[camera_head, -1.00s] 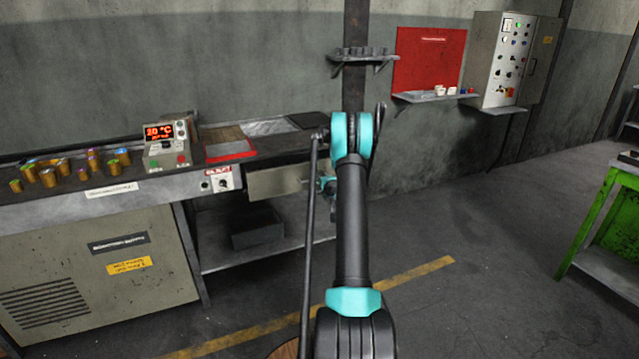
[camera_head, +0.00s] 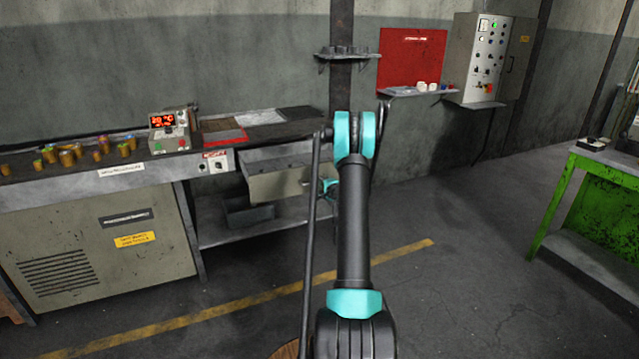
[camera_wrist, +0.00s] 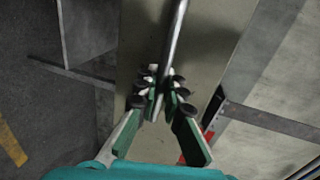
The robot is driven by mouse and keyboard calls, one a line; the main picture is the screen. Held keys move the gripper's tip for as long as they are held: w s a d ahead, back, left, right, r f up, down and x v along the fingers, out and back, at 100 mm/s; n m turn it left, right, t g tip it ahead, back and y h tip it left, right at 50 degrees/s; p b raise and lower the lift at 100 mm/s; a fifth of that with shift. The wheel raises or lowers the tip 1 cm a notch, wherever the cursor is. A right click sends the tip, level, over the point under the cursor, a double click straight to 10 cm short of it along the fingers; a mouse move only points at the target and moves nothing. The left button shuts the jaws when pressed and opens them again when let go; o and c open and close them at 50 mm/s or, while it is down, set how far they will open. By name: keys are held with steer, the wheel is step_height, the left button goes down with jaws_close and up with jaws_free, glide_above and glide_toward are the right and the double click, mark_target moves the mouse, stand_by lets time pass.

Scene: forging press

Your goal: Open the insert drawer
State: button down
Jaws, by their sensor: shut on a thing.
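The insert drawer (camera_head: 272,186) hangs under the right part of the bench in the head view. It stands partly open, and its dark inside shows above the grey front. In the wrist view the drawer front (camera_wrist: 222,42) fills the middle, with a metal bar handle (camera_wrist: 176,40) across it. My gripper (camera_wrist: 164,98) is shut on the handle, with its green-lined fingers on both sides of the bar. In the head view my arm hides most of the gripper, and only a teal bit shows beside the drawer.
The bench (camera_head: 70,191) carries a temperature display box (camera_head: 169,133), several small cylinders and a red-edged tray (camera_head: 223,136). A grey bin (camera_head: 247,213) sits on the shelf below the drawer. A green table (camera_head: 592,205) stands at the right. The floor in front is clear.

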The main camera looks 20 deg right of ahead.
steer(key=shift+s, duration=0.2)
steer(key=c, duration=1.6)
jaws_free()
steer(key=shift+s, duration=0.1)
steer(key=v, duration=1.2)
